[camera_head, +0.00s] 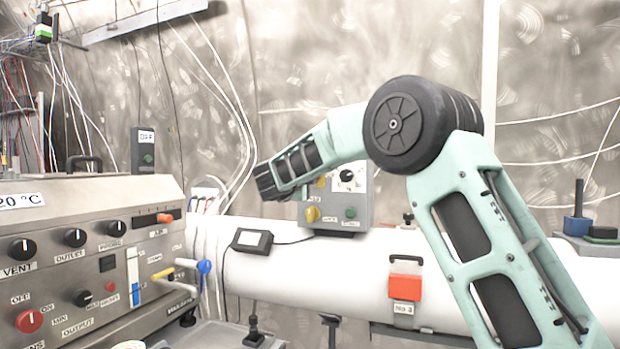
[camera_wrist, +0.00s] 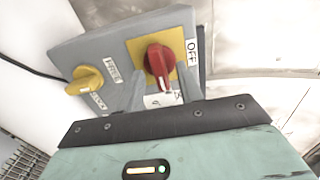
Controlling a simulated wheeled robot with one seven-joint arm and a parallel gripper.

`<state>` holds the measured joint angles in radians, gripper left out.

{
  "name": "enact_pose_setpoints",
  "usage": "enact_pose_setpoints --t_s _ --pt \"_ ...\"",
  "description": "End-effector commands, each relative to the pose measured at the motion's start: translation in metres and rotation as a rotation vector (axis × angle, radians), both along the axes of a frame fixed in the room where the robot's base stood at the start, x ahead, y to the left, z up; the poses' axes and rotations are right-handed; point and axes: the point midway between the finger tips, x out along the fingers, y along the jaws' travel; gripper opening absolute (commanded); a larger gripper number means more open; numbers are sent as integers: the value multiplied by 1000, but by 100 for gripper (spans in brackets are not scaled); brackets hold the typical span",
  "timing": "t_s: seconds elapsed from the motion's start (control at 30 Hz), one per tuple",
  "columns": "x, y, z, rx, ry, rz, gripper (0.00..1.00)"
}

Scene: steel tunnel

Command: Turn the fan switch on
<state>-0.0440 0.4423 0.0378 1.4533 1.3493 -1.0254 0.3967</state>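A grey control box (camera_head: 336,200) sits on the white pipe in the head view, partly hidden behind my arm. The wrist view shows it close up (camera_wrist: 70,50). There a red rotary knob (camera_wrist: 158,60) stands on a yellow plate (camera_wrist: 137,48), with an OFF label (camera_wrist: 191,52) at its right. My gripper (camera_wrist: 157,75) is open, its two grey fingers spread to either side of the knob's lower part. I cannot tell whether they touch it. In the head view, my arm hides the red knob and the fingers.
A yellow knob (camera_wrist: 84,79) is beside the red one on the box; it also shows in the head view (camera_head: 313,214). A black dial (camera_head: 347,176) and green button (camera_head: 350,212) are nearby. A control panel (camera_head: 110,215) stands left. A small black device (camera_head: 252,240) lies on the pipe (camera_head: 285,262).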

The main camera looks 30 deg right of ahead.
Motion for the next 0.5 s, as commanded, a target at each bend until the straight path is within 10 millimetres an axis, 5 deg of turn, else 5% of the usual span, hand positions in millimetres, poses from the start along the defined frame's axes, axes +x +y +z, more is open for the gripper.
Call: enact_pose_setpoints --t_s 0.5 --pt "-69 89 -2 1 -1 4 36"
